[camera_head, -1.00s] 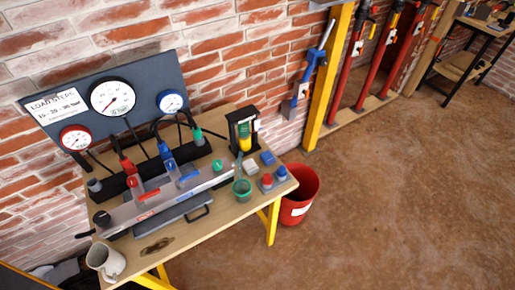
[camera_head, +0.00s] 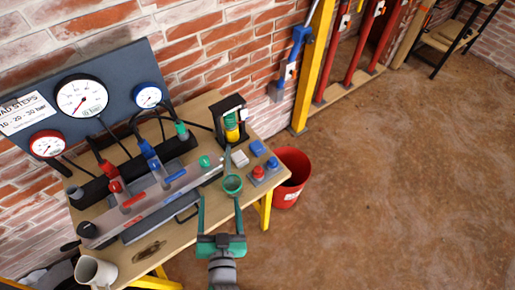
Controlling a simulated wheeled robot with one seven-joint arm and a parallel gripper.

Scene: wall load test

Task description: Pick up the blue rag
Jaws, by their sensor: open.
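A small blue folded cloth (camera_head: 257,148), which looks like the blue rag, lies flat on the right end of the wooden workbench (camera_head: 205,208). It is beside a pale folded piece (camera_head: 240,158). My gripper (camera_head: 220,200), green with two long fingers, is at the bench's front edge. It is open and empty, and lies nearer the camera than the blue cloth and to its left, apart from it.
A box with red and blue buttons (camera_head: 265,173) sits at the bench corner. A red bucket (camera_head: 291,180) stands on the floor at right. Gauges (camera_head: 82,96) and a lever bank fill the bench's left.

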